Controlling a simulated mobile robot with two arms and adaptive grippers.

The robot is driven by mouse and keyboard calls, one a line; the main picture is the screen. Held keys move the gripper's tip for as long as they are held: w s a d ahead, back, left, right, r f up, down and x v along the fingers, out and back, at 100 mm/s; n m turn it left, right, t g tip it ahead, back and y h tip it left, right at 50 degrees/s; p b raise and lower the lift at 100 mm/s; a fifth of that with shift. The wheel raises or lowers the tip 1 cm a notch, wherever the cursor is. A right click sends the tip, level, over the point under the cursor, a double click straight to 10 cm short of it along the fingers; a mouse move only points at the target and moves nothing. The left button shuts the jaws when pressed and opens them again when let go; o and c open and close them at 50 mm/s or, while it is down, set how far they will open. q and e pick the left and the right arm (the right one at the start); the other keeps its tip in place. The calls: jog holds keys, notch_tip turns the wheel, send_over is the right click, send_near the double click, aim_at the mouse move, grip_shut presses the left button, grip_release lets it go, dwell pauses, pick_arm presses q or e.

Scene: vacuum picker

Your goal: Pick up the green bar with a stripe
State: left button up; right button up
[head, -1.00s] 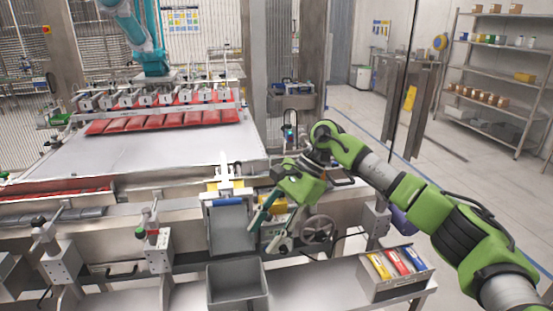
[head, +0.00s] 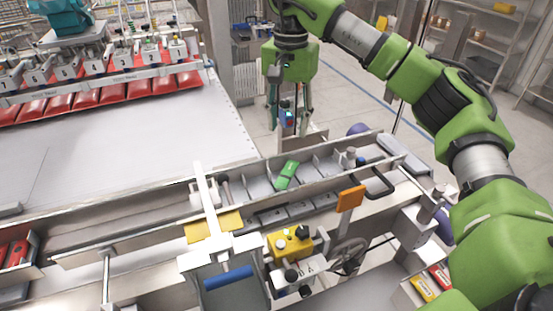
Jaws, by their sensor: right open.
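A small green bar (head: 288,174) lies tilted in one slot of the metal channel (head: 330,165) along the front of the white table. A small pale mark shows on it; I cannot tell clearly if it is a stripe. My right gripper (head: 289,122) hangs pointing down, above and beyond the bar in the picture. Its two fingers are apart with nothing held between them. It does not touch the bar. My left gripper is out of view.
A white upright frame (head: 207,205) stands left of the bar, over a grey bin (head: 250,292) with a blue bar (head: 228,278). A yellow block with knobs (head: 290,243) and an orange plate (head: 350,198) are in front. Red packs (head: 110,95) line the back.

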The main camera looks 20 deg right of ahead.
jog(key=p, duration=0.2)
send_over(287, 172)
notch_tip(287, 172, down, 8)
jog(key=shift+d+r, duration=0.1)
jog(key=shift+r, duration=0.05)
jog(key=shift+f, duration=0.5)
notch_tip(287, 172, down, 4)
jog(key=shift+r+p, duration=0.2)
jog(key=shift+p, duration=0.7)
jog(key=shift+f, duration=0.55)
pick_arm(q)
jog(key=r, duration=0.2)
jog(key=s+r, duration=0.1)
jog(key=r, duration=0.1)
pick_arm(e)
jog(key=c, duration=1.1)
